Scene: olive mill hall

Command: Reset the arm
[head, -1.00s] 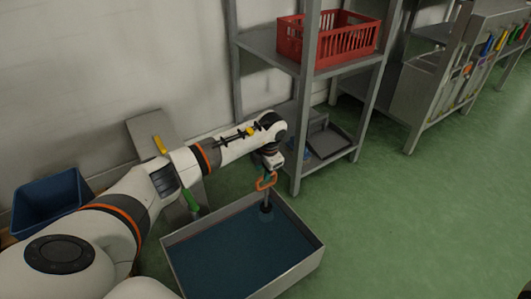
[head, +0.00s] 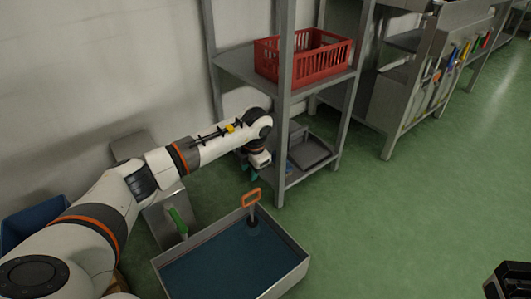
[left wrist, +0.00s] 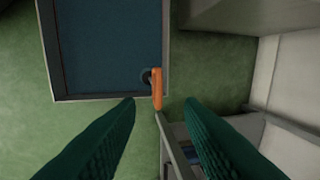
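My left gripper (head: 251,173) has dark green fingers. It is open and empty, beside the shelf's front post and beyond the tool. In the left wrist view its fingers are spread wide with nothing between them. A tool with an orange loop handle (head: 251,197) stands upright in a metal basin (head: 296,272) with a dark blue inside. The handle also shows in the left wrist view (left wrist: 157,88), beyond the fingertips and apart from them. A dark part at the lower right edge (head: 508,281) seems to be my right gripper; its fingers cannot be made out.
A metal shelf (head: 283,140) stands close to my left gripper, with a red crate (head: 303,62) on its upper board and a grey tray (head: 308,152) low down. A blue bin (head: 32,222) is at the left. Green floor (head: 420,200) is clear at the right.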

